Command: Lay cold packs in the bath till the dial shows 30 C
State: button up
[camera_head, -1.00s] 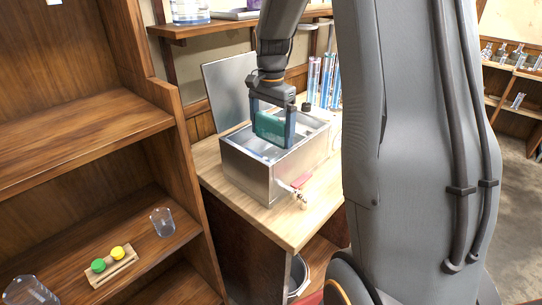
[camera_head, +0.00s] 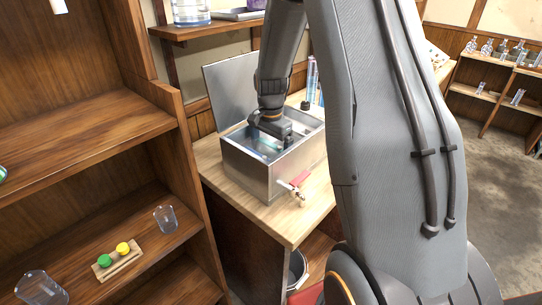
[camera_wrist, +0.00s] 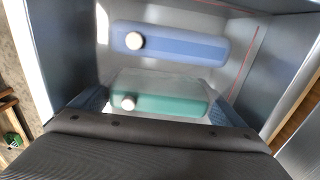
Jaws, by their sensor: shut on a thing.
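The metal bath (camera_head: 250,174) stands on the wooden bench with its lid raised behind it. My gripper (camera_head: 271,126) reaches down into it, its fingertips hidden by the walls in the head view. In the wrist view my gripper (camera_wrist: 160,108) is shut on a green cold pack (camera_wrist: 170,105), one finger at each end. A blue cold pack (camera_wrist: 180,46) lies in the bath beside the green one, apart from it. Each pack has a pale round cap. I cannot tell whether the green pack touches the bath floor. No readable dial shows.
A red-handled tap (camera_head: 296,186) sticks out of the bath's front. Glass tubes (camera_head: 311,80) stand behind the bath. A wooden shelf unit (camera_head: 188,165) at left holds beakers and a rack with green and yellow caps. The bench front is clear.

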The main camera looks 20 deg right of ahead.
jog(key=o, duration=1.1)
jog(key=shift+f, duration=0.1)
notch_tip(320, 180, up, 12)
jog(key=b, duration=0.3)
